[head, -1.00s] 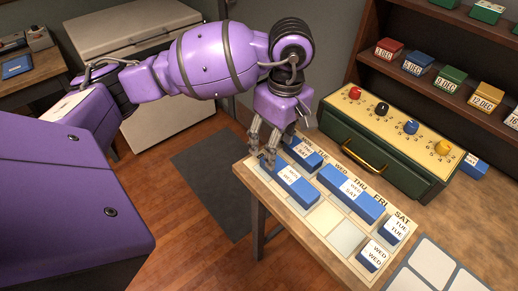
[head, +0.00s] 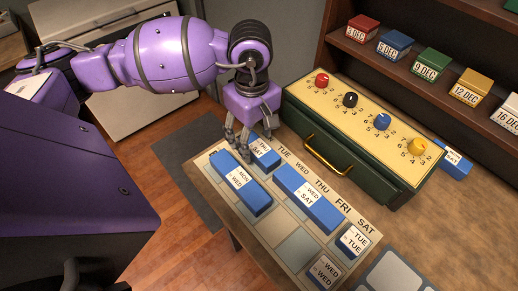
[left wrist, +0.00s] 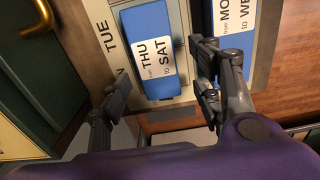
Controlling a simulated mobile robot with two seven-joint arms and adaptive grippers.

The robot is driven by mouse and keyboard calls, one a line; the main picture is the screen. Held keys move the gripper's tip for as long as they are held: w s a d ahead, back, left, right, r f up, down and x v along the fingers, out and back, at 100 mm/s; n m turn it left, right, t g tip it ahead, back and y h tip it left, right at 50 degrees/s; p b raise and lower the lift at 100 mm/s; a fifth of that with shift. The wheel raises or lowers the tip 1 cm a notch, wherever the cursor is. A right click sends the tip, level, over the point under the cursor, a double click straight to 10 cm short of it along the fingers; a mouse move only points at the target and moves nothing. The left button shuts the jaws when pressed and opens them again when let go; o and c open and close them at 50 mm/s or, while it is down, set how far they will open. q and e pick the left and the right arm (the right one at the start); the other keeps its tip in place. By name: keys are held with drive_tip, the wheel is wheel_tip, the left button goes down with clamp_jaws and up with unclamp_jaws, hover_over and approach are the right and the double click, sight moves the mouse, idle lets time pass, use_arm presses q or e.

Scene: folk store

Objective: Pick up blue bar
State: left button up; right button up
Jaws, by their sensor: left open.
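Several blue bars with white day labels lie on a calendar board (head: 268,233). The "THU to SAT" bar (head: 265,152) lies at the board's back left, and it fills the upper middle of the left wrist view (left wrist: 150,45). My left gripper (head: 247,143) is open at its near end, with fingers (left wrist: 163,85) on either side of the bar in the wrist picture; contact cannot be told. The "MON to WED" bar (head: 250,195) lies in front of it, and also at the right in the wrist view (left wrist: 232,25). The long "WED to SAT" bar (head: 318,210) lies to the right.
A green box (head: 400,183) with colored knobs and a brass handle (head: 326,155) stands behind. Another blue bar (head: 457,163) lies beyond it. A shelf (head: 425,75) holds colored date blocks.

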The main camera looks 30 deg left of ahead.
use_arm(q)
drive_tip(key=shift+f, duration=1.25)
drive_tip(key=shift+w, duration=0.1)
drive_tip(key=c, duration=1.3)
